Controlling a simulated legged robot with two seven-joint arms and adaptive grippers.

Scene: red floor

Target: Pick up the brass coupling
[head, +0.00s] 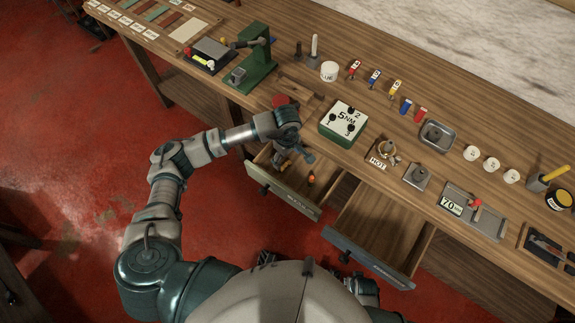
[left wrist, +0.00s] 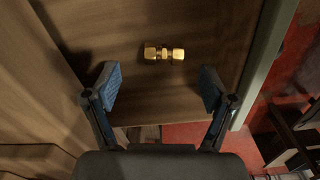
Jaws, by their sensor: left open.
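The brass coupling (left wrist: 164,53) is a short gold fitting with a narrower middle, lying on the wooden bottom of an open drawer (left wrist: 190,105). My left gripper (left wrist: 160,84) is open and empty, with a blue-padded finger on each side below the coupling in the left wrist view. The coupling lies beyond the fingertips, apart from them. In the head view my left gripper (head: 294,156) points down over the left open drawer (head: 292,196).
A second open drawer (head: 375,225) is to the right. On the bench above stand a green 5NM box (head: 343,123), a green press (head: 252,60), a HOT-labelled stand (head: 380,160) and a metal tray (head: 437,136). Red floor (head: 80,180) lies in front.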

